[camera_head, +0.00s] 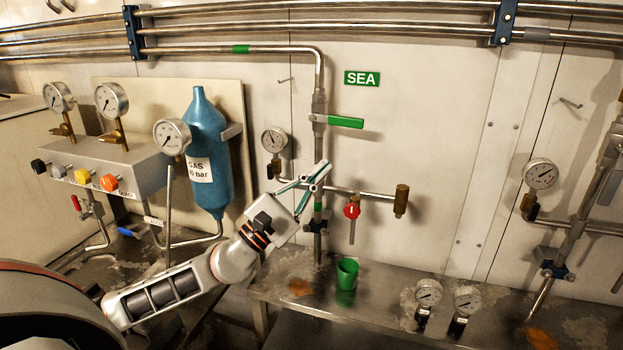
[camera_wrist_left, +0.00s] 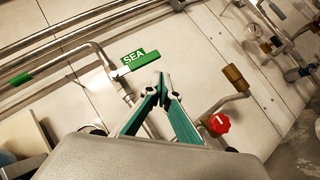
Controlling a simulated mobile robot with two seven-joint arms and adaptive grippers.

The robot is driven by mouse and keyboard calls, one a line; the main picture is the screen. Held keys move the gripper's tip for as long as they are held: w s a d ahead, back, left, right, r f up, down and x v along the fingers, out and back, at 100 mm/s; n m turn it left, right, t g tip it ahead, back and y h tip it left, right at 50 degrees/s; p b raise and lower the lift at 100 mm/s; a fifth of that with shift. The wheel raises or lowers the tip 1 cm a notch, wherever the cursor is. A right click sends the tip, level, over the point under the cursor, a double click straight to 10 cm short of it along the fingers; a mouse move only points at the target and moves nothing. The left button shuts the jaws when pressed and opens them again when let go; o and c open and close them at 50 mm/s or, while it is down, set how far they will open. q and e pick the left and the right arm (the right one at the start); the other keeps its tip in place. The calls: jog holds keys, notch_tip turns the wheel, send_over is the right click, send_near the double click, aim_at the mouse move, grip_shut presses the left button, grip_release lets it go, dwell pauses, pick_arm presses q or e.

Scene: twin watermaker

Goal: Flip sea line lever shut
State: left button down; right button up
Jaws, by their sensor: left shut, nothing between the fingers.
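The sea line lever (camera_head: 345,122) is a green handle on the vertical steel pipe under the green SEA sign (camera_head: 362,78). It points right, about level and across the pipe. In the left wrist view the lever (camera_wrist_left: 140,73) appears just beyond the fingertips, overlapping the sign. My left gripper (camera_head: 322,170) is shut and empty, with its green-lined fingers pointing up and right. It appears below the lever, in front of the pipe, apart from the handle in the head view. My right gripper is not in view.
A red-handled valve (camera_head: 352,211) and brass fitting (camera_head: 401,200) sit on the branch pipe to the right. A pressure gauge (camera_head: 274,140) is left of the pipe. A green cup (camera_head: 347,272) stands on the metal bench below. The wall right of the lever is clear.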

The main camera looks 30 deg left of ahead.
pick_arm(q)
jog(key=shift+v, duration=1.1)
